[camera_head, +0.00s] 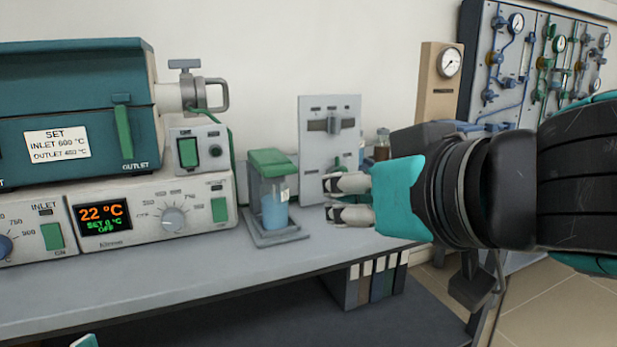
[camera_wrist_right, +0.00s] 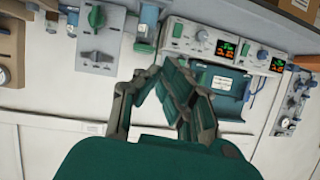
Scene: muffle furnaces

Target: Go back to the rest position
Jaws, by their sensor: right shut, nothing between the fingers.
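My right gripper (camera_head: 328,199) reaches in from the right in the camera_head view, with its fingers pointing left. It is shut and empty, held above the grey bench (camera_head: 300,255) in front of the upright grey panel (camera_head: 330,125). In the wrist view my right gripper (camera_wrist_right: 160,75) shows dark jointed fingers in front of the turned-over bench scene. The fingers appear clear of the nearby things. My left gripper is not clearly in view; only a small teal piece shows at the bottom left edge of the camera_head view.
A teal furnace (camera_head: 60,105) stands at left on a control unit (camera_head: 150,212) reading 22 °C. A green-topped stand with a blue-filled vessel (camera_head: 274,211) is left of my right gripper. Binders (camera_head: 365,283) sit under the bench. A gas panel (camera_head: 520,85) is at the back right.

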